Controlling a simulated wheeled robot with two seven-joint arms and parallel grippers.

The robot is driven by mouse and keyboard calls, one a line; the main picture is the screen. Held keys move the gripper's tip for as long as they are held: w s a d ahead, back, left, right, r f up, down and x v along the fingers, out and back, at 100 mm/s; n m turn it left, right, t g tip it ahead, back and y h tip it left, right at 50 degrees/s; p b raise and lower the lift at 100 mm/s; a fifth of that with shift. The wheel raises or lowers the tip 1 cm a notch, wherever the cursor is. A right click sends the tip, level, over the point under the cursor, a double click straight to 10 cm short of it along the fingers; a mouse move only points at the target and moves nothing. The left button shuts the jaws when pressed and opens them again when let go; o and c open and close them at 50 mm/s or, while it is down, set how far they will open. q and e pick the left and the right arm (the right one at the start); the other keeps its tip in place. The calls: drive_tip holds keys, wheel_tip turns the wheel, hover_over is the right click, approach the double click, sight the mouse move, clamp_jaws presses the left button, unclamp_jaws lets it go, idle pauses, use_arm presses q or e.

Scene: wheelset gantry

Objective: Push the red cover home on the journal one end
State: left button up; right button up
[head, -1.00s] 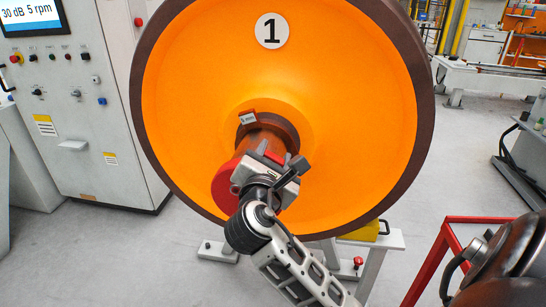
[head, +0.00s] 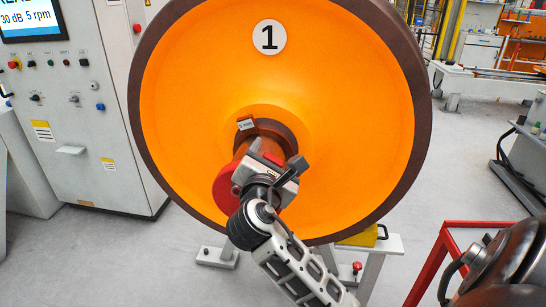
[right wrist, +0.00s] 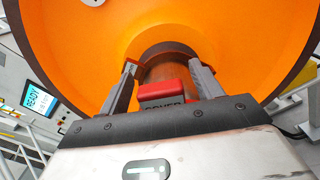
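The orange wheel marked 1 (head: 335,110) fills the middle of the head view, with its journal (head: 270,132) pointing toward me. The red cover (head: 226,186) sits around the near part of the journal; brown journal shows between it and the wheel hub. My right gripper (head: 275,168) is at the cover from the front right. The cover's inner seat is hidden by my gripper. My left gripper is out of view.
A control cabinet (head: 85,120) with a screen stands at the left. A stand (head: 375,265) with a yellow part is below the wheel. A red-framed table (head: 430,265) is at the lower right, beside my dark arm link. Floor is clear at the lower left.

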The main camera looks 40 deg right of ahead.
drive_tip(key=shift+f, duration=0.1)
drive_tip(key=shift+v, duration=0.8)
use_arm(q)
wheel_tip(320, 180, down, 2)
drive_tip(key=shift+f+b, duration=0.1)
drive_tip(key=shift+b, duration=0.7)
use_arm(e)
drive_tip(key=v, duration=1)
drive_tip(key=shift+a, duration=0.15)
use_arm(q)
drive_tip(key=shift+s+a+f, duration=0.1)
use_arm(e)
drive_tip(key=shift+s, duration=0.15)
